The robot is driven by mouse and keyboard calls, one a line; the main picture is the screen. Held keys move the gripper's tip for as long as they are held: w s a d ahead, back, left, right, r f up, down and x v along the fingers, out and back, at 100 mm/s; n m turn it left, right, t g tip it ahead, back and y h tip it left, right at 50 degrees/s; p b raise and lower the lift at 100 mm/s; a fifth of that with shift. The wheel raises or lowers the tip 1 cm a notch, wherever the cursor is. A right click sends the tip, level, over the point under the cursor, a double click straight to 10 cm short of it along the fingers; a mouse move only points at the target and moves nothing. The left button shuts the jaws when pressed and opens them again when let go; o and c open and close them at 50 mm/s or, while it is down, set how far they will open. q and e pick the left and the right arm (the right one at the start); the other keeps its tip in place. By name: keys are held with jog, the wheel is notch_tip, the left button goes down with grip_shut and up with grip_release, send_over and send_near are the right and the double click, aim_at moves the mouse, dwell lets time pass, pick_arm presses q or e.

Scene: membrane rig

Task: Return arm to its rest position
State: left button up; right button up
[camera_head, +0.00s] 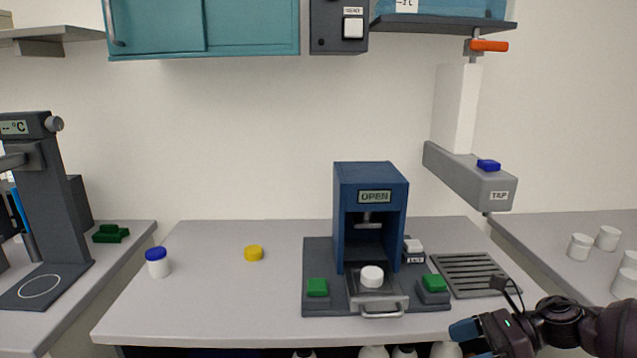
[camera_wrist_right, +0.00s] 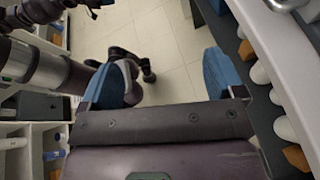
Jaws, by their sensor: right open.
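My right gripper (camera_head: 468,332) is at the lower right of the head view, in front of the bench's front edge and right of the blue press. In the right wrist view my right gripper (camera_wrist_right: 160,78) shows two blue fingertips spread wide apart with nothing between them. Below the gap is open tiled floor. The right arm comes in from the lower right corner of the head view. My left gripper is not seen in the head view.
The bench (camera_head: 220,300) bears a blue press (camera_head: 371,190) reading OPEN, a white piece (camera_head: 371,276) on its drawer, a drain grate (camera_head: 472,275), a blue-lidded jar (camera_head: 157,263) and a yellow cap (camera_head: 253,253). White jars (camera_head: 580,247) stand at right. The bench's left part is mostly clear.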

jog(key=w+a+r+m+t, duration=0.1)
jog(key=w+a+m+t, duration=0.4)
jog(key=m, duration=0.6)
jog(key=w+a+r+m+t, duration=0.25)
jog(key=m+t, duration=0.35)
jog(key=m, duration=0.6)
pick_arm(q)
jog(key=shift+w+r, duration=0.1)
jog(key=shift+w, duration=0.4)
pick_arm(e)
jog(key=s+d+f+m+h, duration=0.4)
jog(key=s+f+m+h, duration=0.2)
jog(key=s+f+m, duration=0.7)
jog(key=s+d+f+m+h, duration=0.4)
jog(key=s+f+m+h, duration=0.3)
jog(key=s+f+m, duration=0.6)
jog(key=shift+s+d+m+h, duration=0.3)
jog(key=shift+s+d+m, duration=0.1)
jog(key=shift+s, duration=0.15)
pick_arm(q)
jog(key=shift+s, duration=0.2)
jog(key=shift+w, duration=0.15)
